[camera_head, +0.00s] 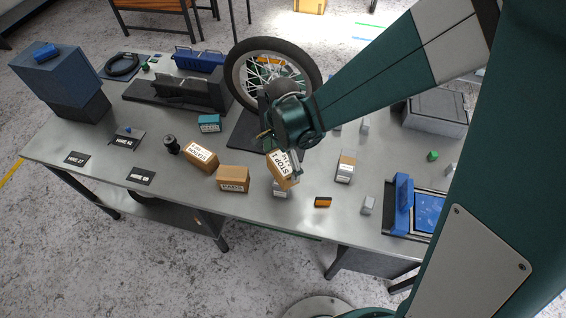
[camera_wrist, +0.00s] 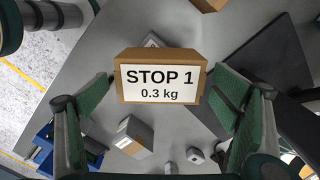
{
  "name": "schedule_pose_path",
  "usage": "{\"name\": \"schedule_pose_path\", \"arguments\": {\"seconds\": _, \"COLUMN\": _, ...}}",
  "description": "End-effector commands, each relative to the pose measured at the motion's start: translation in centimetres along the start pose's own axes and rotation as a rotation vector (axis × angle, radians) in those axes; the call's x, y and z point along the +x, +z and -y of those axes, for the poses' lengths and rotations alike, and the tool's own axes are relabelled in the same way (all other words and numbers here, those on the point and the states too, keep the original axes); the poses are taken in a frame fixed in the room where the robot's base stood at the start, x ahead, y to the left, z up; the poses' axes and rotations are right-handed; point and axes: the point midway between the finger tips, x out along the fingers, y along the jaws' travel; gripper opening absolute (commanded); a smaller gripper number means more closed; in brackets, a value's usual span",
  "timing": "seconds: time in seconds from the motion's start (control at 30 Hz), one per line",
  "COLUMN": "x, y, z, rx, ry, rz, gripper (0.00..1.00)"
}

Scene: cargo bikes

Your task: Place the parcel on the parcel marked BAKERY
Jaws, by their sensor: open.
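A brown cardboard parcel with a white label, STOP 1, 0.3 kg (camera_wrist: 160,78), is between my fingers in the wrist view. In the head view this parcel (camera_head: 284,172) looks tilted, below my gripper (camera_head: 283,160). My gripper is open, with green pads (camera_wrist: 160,92) either side of the parcel and narrow gaps visible. A small pale box (camera_head: 280,192) shows under or just in front of the parcel; I cannot tell whether they touch. I can read BAKERY on no parcel. A brown parcel (camera_head: 233,180) with an unclear label stands left of my gripper.
Another brown parcel, THE STATION (camera_head: 200,155), stands farther left. A grey-and-brown box (camera_head: 346,168), an orange-black item (camera_head: 323,202) and a small grey block (camera_head: 368,204) are to the right. A wheel (camera_head: 262,75) stands behind.

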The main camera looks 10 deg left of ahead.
Motion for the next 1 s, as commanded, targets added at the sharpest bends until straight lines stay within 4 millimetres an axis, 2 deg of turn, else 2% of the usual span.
{"name": "schedule_pose_path", "arguments": {"seconds": 0.7, "x": -8.2, "y": 0.0, "z": 0.0, "rx": 0.000, "ry": 0.000, "rz": 0.000, "gripper": 0.88}}
{"name": "schedule_pose_path", "arguments": {"seconds": 1.0, "x": -10.4, "y": 0.0, "z": 0.0, "rx": 0.000, "ry": 0.000, "rz": 0.000, "gripper": 0.88}}
